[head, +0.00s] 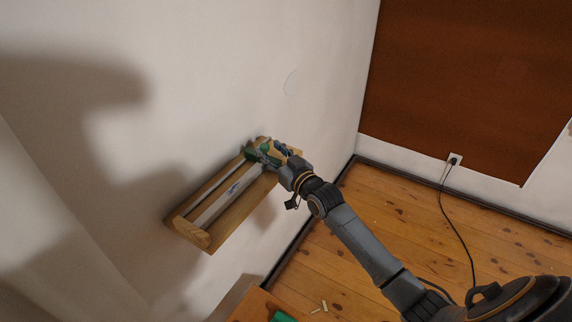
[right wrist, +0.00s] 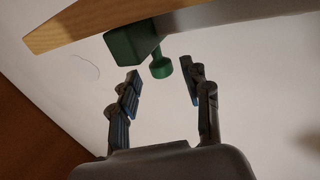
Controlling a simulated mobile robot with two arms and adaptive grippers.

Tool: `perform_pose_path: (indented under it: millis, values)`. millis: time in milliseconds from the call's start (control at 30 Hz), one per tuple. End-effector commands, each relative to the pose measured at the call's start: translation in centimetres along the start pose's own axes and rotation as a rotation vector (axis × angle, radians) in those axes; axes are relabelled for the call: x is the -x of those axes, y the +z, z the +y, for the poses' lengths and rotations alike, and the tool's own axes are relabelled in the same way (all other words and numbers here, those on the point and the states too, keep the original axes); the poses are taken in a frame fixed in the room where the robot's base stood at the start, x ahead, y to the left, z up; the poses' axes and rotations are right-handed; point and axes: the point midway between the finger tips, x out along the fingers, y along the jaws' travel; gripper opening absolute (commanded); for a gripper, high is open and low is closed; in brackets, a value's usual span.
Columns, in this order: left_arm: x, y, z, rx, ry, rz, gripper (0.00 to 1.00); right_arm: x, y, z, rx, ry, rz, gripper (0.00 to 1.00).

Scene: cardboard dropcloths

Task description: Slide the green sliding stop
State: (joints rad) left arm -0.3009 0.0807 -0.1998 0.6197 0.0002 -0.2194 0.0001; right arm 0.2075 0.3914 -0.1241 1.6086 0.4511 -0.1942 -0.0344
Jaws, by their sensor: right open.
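The green sliding stop (right wrist: 133,44) sits on a rail of the wooden fixture (head: 213,240) on the wall. In the right wrist view the stop is a green block with a round green knob (right wrist: 161,67). In the head view the stop (head: 252,153) is at the fixture's far end, partly hidden by my right gripper (head: 266,155). My right gripper, also in the right wrist view (right wrist: 158,84), is open. Its fingers are on either side of the knob, with space around it; I cannot tell contact in depth. My left gripper is out of view.
A wooden surface with a green item (head: 284,316) is at the bottom of the head view. A brown panel (head: 470,80) and a power outlet with a black cord (head: 455,160) are at the right. Open wooden floor (head: 400,225) lies below the fixture.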

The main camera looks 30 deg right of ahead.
Motion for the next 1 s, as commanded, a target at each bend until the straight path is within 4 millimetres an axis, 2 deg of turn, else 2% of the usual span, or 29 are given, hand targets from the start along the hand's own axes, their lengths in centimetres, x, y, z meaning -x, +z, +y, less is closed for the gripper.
perform_pose_path:
  millis: [33, 200, 433, 600, 1000]
  values:
    - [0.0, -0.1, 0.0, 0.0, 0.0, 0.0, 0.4, 1.2, 0.2, 0.0, 0.001, -0.001, -0.003, 0.48]
    - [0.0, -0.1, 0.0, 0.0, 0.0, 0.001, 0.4, 4.7, 0.1, 0.1, 0.003, 0.0, -0.002, 0.48]
    - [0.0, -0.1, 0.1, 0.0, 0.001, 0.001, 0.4, 8.0, 0.2, 0.1, 0.001, 0.001, -0.003, 0.48]
    - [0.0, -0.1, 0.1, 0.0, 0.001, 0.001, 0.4, 8.9, 0.1, 0.2, 0.002, 0.002, -0.001, 0.48]
    - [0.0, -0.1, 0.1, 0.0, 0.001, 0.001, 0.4, 9.0, 0.0, 0.1, 0.001, 0.002, -0.001, 0.48]
